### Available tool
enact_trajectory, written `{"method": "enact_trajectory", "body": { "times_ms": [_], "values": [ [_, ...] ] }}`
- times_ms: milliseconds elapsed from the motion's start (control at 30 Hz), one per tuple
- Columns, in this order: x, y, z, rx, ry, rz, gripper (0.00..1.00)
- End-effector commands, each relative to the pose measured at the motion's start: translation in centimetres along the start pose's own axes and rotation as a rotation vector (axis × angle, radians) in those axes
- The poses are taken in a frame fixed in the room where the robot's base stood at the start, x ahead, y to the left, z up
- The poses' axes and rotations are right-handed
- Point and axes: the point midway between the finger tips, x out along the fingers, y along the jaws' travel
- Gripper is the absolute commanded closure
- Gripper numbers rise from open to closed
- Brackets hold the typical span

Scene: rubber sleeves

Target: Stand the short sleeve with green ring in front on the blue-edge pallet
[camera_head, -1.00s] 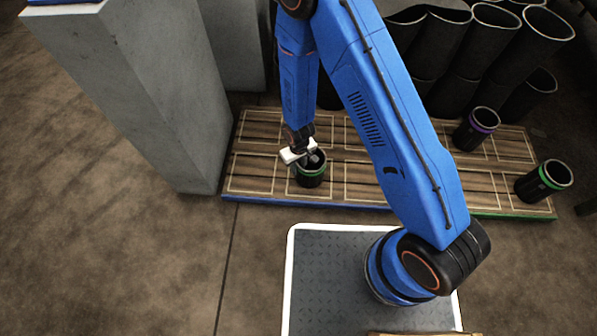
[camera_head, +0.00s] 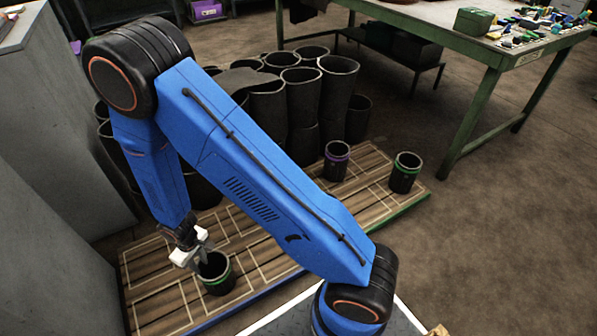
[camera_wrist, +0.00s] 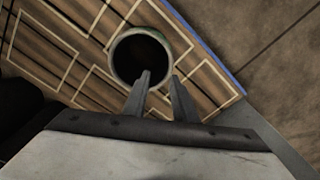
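A short black sleeve with a green ring (camera_head: 216,273) stands upright on the blue-edge pallet (camera_head: 150,287), near its blue front edge; in the wrist view its open mouth (camera_wrist: 140,57) faces the camera. My gripper (camera_head: 204,262) is at the sleeve's rim. In the wrist view my gripper (camera_wrist: 161,76) has its two fingers apart with a clear gap. One fingertip overlaps the mouth and the other lies just outside the rim; I cannot tell whether they touch it. A second green-ringed sleeve (camera_head: 405,173) stands at the right, by the green edge.
A purple-ringed sleeve (camera_head: 337,161) stands behind, on the pallet's right part. Several tall black sleeves (camera_head: 301,105) crowd the back. A grey block (camera_head: 60,130) rises at the left. A green workbench (camera_head: 440,45) stands at the far right. Floor at the right is bare.

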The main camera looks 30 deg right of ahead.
Motion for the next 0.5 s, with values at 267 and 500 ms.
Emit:
{"method": "enact_trajectory", "body": {
  "times_ms": [267,500],
  "values": [
    [-9.9,4.5,-0.6,0.078,0.059,0.001,0.75],
    [-17.7,8.1,0.7,0.141,0.105,0.006,0.75]
  ]
}}
